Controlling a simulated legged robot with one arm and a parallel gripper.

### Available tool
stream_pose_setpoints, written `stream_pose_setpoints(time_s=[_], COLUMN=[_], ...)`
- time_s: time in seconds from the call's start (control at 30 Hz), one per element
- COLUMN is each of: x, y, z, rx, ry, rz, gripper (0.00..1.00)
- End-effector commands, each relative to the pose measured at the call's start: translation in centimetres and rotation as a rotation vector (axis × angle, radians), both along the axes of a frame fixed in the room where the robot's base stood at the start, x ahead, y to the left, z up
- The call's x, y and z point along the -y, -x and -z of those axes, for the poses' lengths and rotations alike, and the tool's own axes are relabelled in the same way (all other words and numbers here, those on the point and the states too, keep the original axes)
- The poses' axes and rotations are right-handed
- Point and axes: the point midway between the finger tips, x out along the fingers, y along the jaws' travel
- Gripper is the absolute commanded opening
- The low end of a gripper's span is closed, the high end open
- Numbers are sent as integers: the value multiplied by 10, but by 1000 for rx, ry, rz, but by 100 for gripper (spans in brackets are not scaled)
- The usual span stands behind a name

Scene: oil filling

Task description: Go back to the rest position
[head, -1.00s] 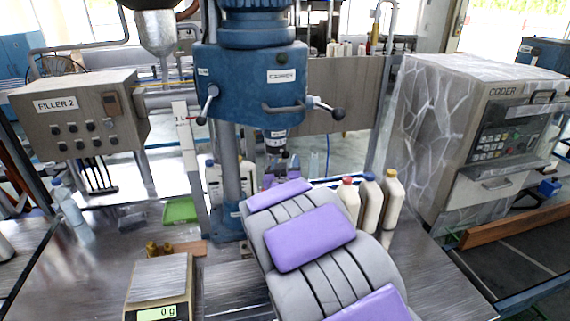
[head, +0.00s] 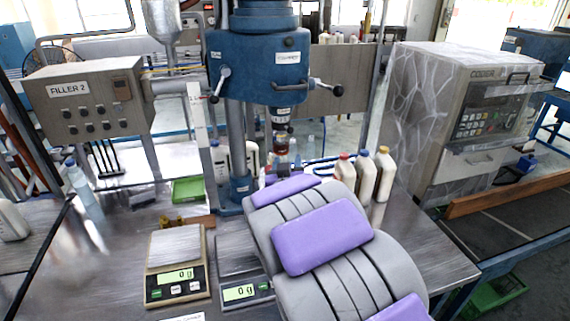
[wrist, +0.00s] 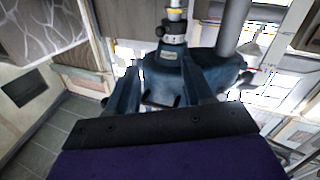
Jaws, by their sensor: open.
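My arm, grey with purple panels, reaches from the bottom right of the head view towards the blue machine (head: 258,70). My gripper is mostly hidden behind the arm there. In the wrist view my gripper (wrist: 163,88) shows two dark blue fingers spread apart with nothing held between them. Beyond the fingers is a blue machine part (wrist: 208,72) with a metal spindle (wrist: 173,28) above it. I cannot tell the exact distance between the fingers and the machine.
Three white bottles (head: 366,180) stand close to the right of my arm. Two scales (head: 176,250) reading 0 g, a green tray (head: 188,189) and a clear bottle (head: 80,180) are to the left. The FILLER 2 box (head: 88,100) and CODER cabinet (head: 440,120) flank the machine.

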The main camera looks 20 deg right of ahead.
Motion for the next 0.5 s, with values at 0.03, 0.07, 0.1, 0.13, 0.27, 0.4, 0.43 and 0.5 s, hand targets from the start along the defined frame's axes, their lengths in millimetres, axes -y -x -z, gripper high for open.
stream_pose_setpoints(time_s=[0.03,0.07,0.1,0.13,0.27,0.4,0.43,0.5], x=[-1,-2,-3,-4,-13,-28,-32,-41], y=[0,1,1,3,14,43,51,72], z=[0,0,0,2,10,32,37,49], rx=[0,-2,-10,-19,-111,-295,-339,-442], ry=[0,-1,-5,-11,-69,-168,-188,-233], rz=[-1,-2,-4,-8,-40,-96,-107,-134], gripper=[51,51,51,51,51,51,51,51])
